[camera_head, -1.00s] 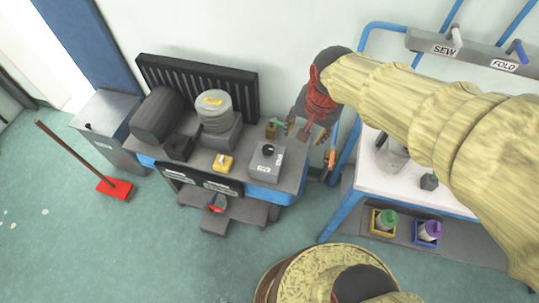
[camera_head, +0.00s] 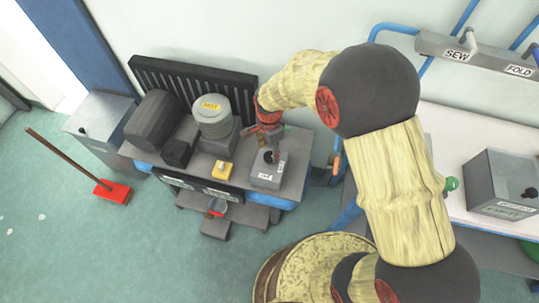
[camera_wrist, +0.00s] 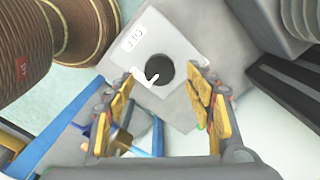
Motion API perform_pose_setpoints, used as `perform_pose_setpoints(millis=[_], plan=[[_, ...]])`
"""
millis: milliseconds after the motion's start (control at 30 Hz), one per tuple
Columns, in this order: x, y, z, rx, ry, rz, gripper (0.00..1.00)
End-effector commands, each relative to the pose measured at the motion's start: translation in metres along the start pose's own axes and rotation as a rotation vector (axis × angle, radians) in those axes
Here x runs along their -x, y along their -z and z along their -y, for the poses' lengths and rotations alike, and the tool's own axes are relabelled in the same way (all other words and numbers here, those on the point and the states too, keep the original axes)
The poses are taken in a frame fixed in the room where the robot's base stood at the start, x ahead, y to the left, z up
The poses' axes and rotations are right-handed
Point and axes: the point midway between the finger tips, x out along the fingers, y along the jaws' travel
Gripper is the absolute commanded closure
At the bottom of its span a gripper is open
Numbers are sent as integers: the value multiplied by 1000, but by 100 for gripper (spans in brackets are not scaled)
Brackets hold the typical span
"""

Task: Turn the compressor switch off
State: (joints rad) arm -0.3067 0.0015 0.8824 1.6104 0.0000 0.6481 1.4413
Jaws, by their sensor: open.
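The switch is a grey box (camera_head: 267,172) with a black round knob and white labels on its front, on the right end of the compressor bench. In the wrist view the box's pale top (camera_wrist: 178,35) shows a label and the dark knob (camera_wrist: 158,71), with a white mark beside it. My gripper (camera_head: 268,146) is over the box, pointing down. In the wrist view its open fingers (camera_wrist: 160,82) stand on either side of the knob, with nothing held. I cannot tell whether they touch it, or read the label clearly.
The bench (camera_head: 165,159) also bears a dark cylinder (camera_head: 152,118), a grey tank (camera_head: 213,113) and a yellow block (camera_head: 222,170), left of the switch. A black slatted panel (camera_head: 190,78) stands behind. The white-topped table (camera_head: 462,140) is on the right.

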Motion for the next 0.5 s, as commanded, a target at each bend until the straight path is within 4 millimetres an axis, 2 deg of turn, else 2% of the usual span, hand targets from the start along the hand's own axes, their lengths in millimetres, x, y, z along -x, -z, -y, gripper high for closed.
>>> perform_pose_setpoints(millis=[33, 200, 500], plan=[[-11, 0, 0, 0, -2, 0, 47], [-30, 0, 0, 1, 0, 0, 47], [-32, 0, 0, 1, 1, 0, 47]])
